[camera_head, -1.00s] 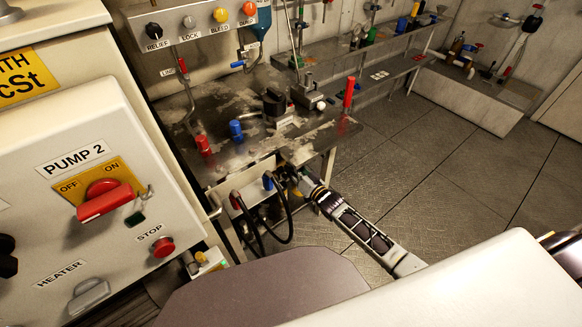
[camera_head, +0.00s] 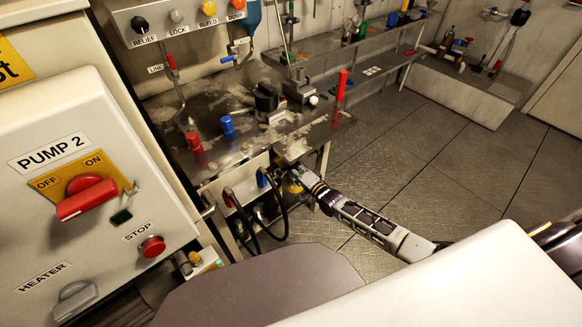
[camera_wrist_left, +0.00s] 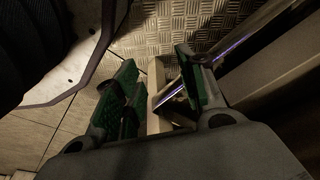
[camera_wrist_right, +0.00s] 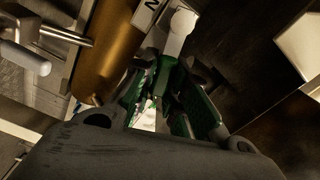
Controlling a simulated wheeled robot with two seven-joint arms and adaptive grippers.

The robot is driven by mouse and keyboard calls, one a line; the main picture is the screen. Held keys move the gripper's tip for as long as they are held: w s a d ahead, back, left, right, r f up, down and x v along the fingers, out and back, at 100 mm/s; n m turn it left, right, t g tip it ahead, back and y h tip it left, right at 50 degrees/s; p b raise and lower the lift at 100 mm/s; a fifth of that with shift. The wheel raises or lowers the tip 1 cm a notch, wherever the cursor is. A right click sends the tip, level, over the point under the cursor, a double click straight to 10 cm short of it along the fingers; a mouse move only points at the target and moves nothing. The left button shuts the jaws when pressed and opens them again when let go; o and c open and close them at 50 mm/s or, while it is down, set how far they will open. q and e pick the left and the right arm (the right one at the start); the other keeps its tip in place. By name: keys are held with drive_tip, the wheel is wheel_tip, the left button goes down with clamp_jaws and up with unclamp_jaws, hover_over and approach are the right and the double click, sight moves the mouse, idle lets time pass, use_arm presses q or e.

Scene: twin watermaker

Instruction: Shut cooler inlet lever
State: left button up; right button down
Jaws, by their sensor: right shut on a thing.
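My right gripper (camera_head: 301,180) is low at the near right corner of the steel bench (camera_head: 208,112), just under its top. In the right wrist view its green-padded fingers (camera_wrist_right: 163,102) are close together on a pale, narrow piece, which may be the cooler inlet lever; the fingers hide most of it. A white rounded end (camera_wrist_right: 183,20) and a white label (camera_wrist_right: 149,12) with a partly cut-off letter show just beyond the fingertips. My left gripper (camera_wrist_left: 158,82) shows only in its own wrist view; its green pads are apart.
A brown pipe (camera_wrist_right: 112,48) runs beside the right fingers. Black hoses (camera_head: 277,212) hang below the bench near a blue knob (camera_head: 262,178). The pump panel (camera_head: 105,190) is at left. The floor (camera_head: 455,165) at right is clear.

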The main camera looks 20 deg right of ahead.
drive_tip(key=shift+d+f+m+b, duration=0.15)
drive_tip(key=shift+f+m+b, duration=0.5)
drive_tip(key=shift+m, duration=0.35)
use_arm(q)
wheel_tip(320, 180, up, 6)
drive_tip(key=w+d, duration=0.1)
drive_tip(key=d, duration=0.1)
drive_tip(key=shift+w+b, duration=0.2)
drive_tip(key=shift+b, duration=0.15)
use_arm(e)
drive_tip(key=shift+f+m, duration=0.2)
drive_tip(key=shift+m, duration=0.4)
use_arm(q)
drive_tip(key=shift+r, duration=0.15)
use_arm(e)
drive_tip(key=c, duration=1.4)
unclamp_jaws()
drive_tip(key=shift+s, duration=0.1)
drive_tip(key=shift+v, duration=5.85)
